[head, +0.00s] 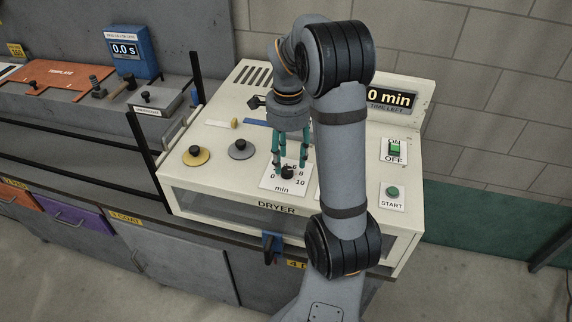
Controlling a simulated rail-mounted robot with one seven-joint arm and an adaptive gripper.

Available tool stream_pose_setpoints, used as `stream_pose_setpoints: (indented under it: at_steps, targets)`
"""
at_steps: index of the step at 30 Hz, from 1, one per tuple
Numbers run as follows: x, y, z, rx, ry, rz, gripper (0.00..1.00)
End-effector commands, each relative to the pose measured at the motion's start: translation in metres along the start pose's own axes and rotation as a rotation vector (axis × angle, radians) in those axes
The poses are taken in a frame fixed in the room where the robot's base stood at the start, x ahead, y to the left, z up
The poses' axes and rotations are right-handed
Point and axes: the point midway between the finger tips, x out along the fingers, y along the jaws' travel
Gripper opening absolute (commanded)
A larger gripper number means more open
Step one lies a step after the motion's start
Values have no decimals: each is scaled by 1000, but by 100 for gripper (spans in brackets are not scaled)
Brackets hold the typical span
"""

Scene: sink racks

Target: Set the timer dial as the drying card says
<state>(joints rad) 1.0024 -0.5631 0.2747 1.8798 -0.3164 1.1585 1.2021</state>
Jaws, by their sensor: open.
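The timer dial (288,173) is a small black knob on a white plate marked 0, 8, 10 and "min", on the cream dryer's top near its front edge. Part of the scale is hidden, and I cannot read where the knob points. My gripper (290,166) points down with its teal fingers open, one on each side of the dial; I cannot tell whether they touch it. The dryer display (389,98) reads 0 min, "time left", partly behind my arm. I cannot make out a drying card; my arm hides part of the dryer's top.
On the dryer (220,185) are a brass knob (196,156), a grey knob (241,149), a green ON/OFF switch (394,149) and a green START button (393,191). A blue timer box (130,50) stands at the left. Black posts (143,148) rise beside the dryer.

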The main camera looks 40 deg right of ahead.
Motion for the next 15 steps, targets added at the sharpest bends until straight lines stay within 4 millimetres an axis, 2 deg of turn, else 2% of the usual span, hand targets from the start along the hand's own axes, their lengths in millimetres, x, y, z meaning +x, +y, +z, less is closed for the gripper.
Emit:
stream_pose_setpoints:
  at_steps: [6,15]
  targets:
    - [28,2,0,1,0,2,46]
    - [36,0,0,1,0,-1,46]
